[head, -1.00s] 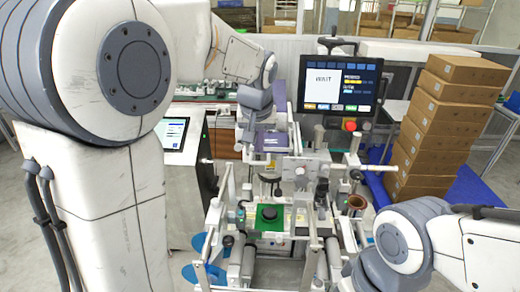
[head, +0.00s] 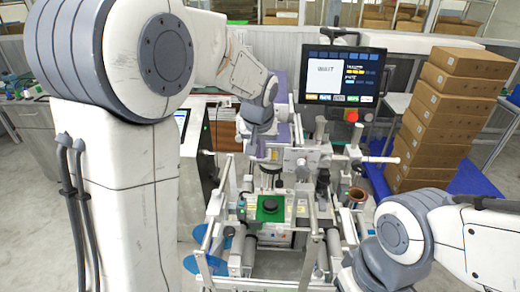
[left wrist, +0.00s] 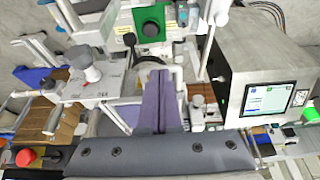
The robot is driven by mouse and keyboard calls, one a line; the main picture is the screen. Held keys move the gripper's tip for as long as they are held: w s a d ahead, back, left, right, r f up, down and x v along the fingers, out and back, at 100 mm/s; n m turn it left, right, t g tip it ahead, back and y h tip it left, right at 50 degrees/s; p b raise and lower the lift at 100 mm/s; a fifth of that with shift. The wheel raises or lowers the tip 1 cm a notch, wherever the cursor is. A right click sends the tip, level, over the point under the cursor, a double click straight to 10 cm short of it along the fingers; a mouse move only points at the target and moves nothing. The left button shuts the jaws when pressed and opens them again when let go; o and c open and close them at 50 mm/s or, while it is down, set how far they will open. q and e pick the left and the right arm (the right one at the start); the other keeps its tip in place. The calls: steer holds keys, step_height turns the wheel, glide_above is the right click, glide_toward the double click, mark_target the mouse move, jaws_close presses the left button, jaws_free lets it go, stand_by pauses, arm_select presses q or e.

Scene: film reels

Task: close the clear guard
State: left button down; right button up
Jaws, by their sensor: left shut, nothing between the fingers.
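The machine's metal frame (head: 217,212) stands in the lower middle of the head view, with slim upright and slanted bars around a green plate (head: 270,208) that carries a black round knob. The clear guard's see-through panel is hard to make out among these bars, so I cannot tell its exact position. My left gripper (head: 262,150) is over the back part of the machine, pointing down. In the left wrist view its two purple-grey fingers (left wrist: 158,98) are together with nothing between them. I cannot tell whether it touches the machine. My right gripper is out of view.
A screen reading WAIT (head: 342,75) stands behind the machine, with a red button (head: 351,116) below it. Stacked brown boxes (head: 440,120) stand at right on a blue surface. In the left wrist view, a grey cabinet with a screen (left wrist: 268,98) is close at right.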

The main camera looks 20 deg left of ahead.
arm_select(q)
step_height(320, 180, down, 11)
steer(key=b, duration=0.8)
steer(key=shift+f, duration=0.15)
steer(key=shift+s, duration=0.1)
